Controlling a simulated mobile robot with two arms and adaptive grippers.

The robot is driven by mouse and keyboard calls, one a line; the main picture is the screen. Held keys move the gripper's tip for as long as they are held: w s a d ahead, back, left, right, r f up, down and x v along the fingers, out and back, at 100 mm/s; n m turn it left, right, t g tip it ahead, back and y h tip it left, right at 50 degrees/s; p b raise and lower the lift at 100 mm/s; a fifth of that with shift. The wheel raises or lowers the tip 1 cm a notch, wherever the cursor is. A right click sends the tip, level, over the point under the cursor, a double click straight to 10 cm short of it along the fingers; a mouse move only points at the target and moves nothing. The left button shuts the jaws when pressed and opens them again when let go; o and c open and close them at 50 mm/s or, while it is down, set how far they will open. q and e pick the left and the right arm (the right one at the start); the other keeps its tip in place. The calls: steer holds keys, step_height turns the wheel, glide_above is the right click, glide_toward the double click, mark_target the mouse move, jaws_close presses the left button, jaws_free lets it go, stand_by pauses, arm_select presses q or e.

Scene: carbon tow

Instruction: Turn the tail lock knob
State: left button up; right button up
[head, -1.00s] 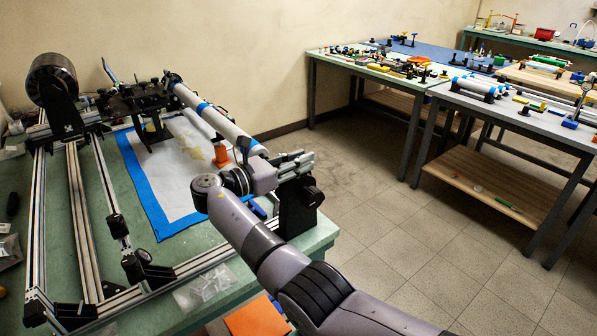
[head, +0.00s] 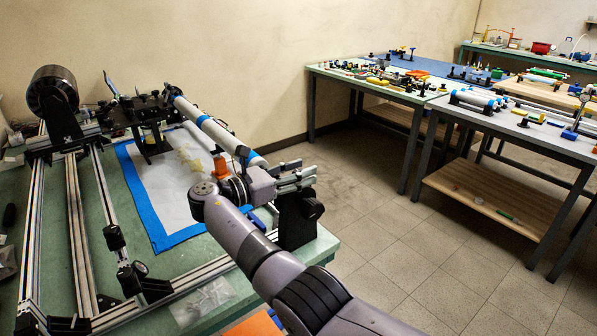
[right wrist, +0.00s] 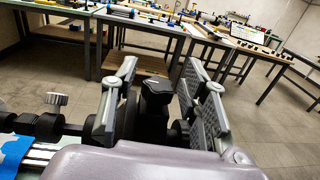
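A black lobed knob (right wrist: 157,88) shows between the fingers of my right gripper (right wrist: 160,97) in the right wrist view. The fingers are apart, one on each side of the knob, with gaps visible, so the gripper is open. In the head view my right gripper (head: 295,179) is just above the black tail block (head: 296,222) at the near right corner of the bench. A dark round knob (head: 313,208) shows on that block's right side. I cannot tell how far the fingertips reach past the knob. My left gripper is in neither view.
A white and blue tube (head: 215,130) runs behind my right wrist. A silver thumbscrew (right wrist: 57,99) stands left of the fingers. Aluminium rails (head: 80,235) fill the bench's left side. Tables with parts (head: 375,88) stand across open floor (head: 385,235).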

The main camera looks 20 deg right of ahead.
step_height(320, 180, up, 10)
stand_by(0.7)
